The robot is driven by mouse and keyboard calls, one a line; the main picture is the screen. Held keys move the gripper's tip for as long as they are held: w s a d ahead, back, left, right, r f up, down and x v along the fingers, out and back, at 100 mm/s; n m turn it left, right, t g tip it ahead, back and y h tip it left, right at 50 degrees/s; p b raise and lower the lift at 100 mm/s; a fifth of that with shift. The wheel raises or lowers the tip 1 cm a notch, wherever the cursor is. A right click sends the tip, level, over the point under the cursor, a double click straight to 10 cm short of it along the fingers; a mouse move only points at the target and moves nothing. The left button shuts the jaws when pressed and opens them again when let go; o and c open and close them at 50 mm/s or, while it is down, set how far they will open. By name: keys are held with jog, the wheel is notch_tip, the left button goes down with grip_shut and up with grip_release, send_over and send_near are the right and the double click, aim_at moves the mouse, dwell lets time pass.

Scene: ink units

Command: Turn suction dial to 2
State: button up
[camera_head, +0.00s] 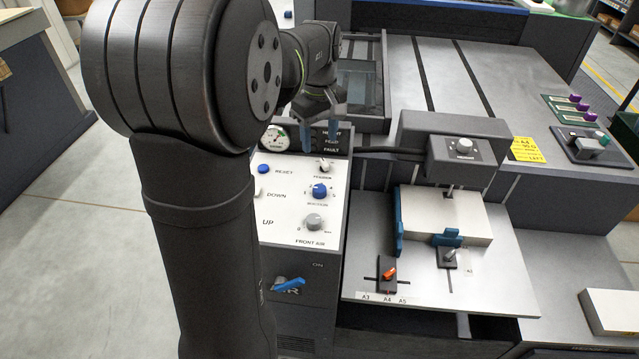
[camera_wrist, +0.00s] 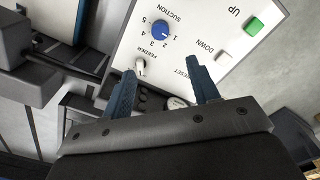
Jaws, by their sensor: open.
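The suction dial (camera_head: 320,190) is a round blue knob on the white control panel, between the feeder knob above it and the front air knob below. It also shows in the wrist view (camera_wrist: 164,31), with printed numbers 1 to 5 around it. Which number its pointer meets is too small to tell. My gripper (camera_head: 319,133) is above the upper end of the panel, near the gauge. In the wrist view my gripper (camera_wrist: 160,66) has two blue fingers spread apart with nothing between them. The dial lies beyond the fingertips, apart from them.
A white feeder knob (camera_head: 324,166), a grey front air knob (camera_head: 314,221) and a blue reset button (camera_head: 264,169) are close to the dial. A round gauge (camera_head: 275,139) is at the panel's top. A blue air lever (camera_head: 289,285) sits below. A green button (camera_wrist: 254,25) shows in the wrist view.

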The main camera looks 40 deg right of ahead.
aim_at(320, 188)
notch_tip(320, 188, down, 15)
jog(key=shift+f, duration=0.15)
jog(key=shift+c, duration=0.2)
jog(key=c, duration=0.9)
